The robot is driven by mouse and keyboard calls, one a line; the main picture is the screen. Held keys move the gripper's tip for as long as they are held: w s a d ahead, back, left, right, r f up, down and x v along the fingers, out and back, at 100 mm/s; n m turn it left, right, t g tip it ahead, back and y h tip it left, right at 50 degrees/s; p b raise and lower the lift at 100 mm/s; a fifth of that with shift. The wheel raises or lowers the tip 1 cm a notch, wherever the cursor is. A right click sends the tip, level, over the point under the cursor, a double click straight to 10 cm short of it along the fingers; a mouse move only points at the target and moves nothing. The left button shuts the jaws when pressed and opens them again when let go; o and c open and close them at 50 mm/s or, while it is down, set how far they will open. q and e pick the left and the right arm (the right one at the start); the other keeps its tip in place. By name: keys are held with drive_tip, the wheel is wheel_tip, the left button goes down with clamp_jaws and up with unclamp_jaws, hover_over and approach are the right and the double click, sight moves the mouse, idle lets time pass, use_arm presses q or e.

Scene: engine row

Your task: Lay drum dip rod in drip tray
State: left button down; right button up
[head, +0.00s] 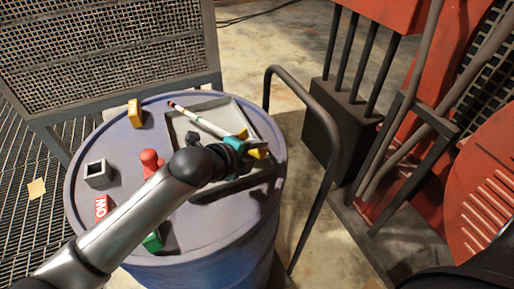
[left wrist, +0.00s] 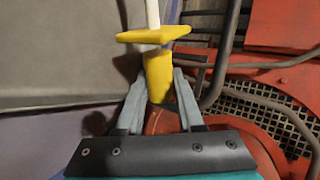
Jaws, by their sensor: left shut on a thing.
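The dip rod has a pale banded shaft (head: 200,121) with a red tip and a yellow handle (head: 257,152). My left gripper (head: 243,145) is shut on the yellow handle, which also shows between the fingers in the left wrist view (left wrist: 158,80). The shaft points to the upper left, over the grey drip tray (head: 228,112) on top of the blue drum (head: 230,230). I cannot tell whether the rod touches the tray. My arm and gripper hide the tray's near part. In the left wrist view the tray (left wrist: 60,60) fills the left side. My right gripper is not in view.
On the drum's left side stand a yellow block (head: 134,113), a grey square socket (head: 97,173), a red object (head: 150,160), a red labelled item (head: 101,207) and a green object (head: 152,241). A dark rail (head: 322,140) and red machinery (head: 480,190) stand to the right.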

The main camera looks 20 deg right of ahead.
use_arm(q)
drive_tip(key=shift+f, duration=0.25)
drive_tip(key=shift+c, duration=2.3)
unclamp_jaws()
drive_tip(key=v, duration=1.5)
drive_tip(key=shift+a, duration=0.15)
